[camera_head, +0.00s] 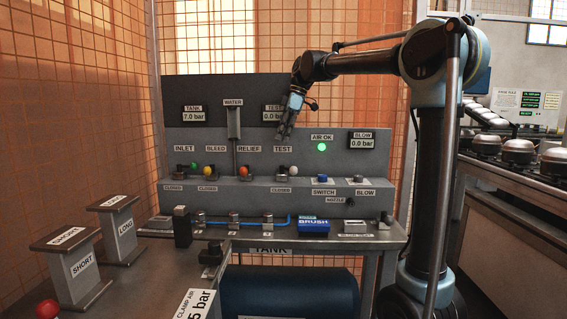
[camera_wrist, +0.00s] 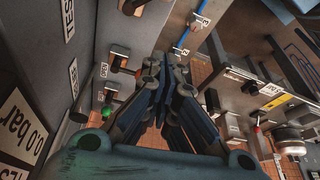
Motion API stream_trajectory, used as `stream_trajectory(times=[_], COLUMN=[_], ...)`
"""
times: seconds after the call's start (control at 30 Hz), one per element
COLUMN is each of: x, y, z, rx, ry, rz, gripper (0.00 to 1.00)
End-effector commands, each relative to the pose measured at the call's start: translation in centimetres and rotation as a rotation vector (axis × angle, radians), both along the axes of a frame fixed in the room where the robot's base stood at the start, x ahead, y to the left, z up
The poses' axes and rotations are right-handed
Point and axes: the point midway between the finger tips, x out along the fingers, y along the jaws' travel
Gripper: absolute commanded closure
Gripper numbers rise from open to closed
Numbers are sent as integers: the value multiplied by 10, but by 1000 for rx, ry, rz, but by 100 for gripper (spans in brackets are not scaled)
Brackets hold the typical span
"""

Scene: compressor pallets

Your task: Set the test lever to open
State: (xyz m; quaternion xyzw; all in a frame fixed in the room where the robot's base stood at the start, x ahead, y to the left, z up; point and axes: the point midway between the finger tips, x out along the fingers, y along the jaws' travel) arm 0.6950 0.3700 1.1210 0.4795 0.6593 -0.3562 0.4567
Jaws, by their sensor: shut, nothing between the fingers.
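The test lever (camera_head: 293,173) has a pale round knob and sits on the panel ledge below the TEST label (camera_head: 283,149). A CLOSED label (camera_head: 281,190) shows beneath it. My gripper (camera_head: 284,136) hangs pointing down in front of the panel, just above the TEST label and apart from the lever. Its fingers are shut and empty. In the wrist view the fingers (camera_wrist: 165,65) reach toward the ledge, beside levers and OPEN labels; a green knob (camera_wrist: 108,110) shows left of them. I cannot tell which lever in that view is the test lever.
The relief lever (camera_head: 244,171) has a red knob, the bleed lever (camera_head: 208,170) a yellow one, and the inlet lever (camera_head: 194,165) a green one. A green AIR OK lamp (camera_head: 321,147) is lit. A blue brush block (camera_head: 313,226) lies on the bench below.

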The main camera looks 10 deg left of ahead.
Motion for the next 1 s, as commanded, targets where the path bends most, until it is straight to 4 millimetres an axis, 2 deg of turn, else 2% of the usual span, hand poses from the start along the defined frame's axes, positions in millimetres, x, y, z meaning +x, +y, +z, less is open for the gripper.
stream_trajectory(times=[0.27,0.47,0.87,0.9,1.0], x=[-14,-20,-29,-25,-20], y=[3,11,33,23,11], z=[2,-22,-87,-86,-88], rx=[29,28,27,26,26], ry=[-41,-43,-44,-45,-44], rz=[88,87,85,81,81], gripper=[100,100,100,100,100])
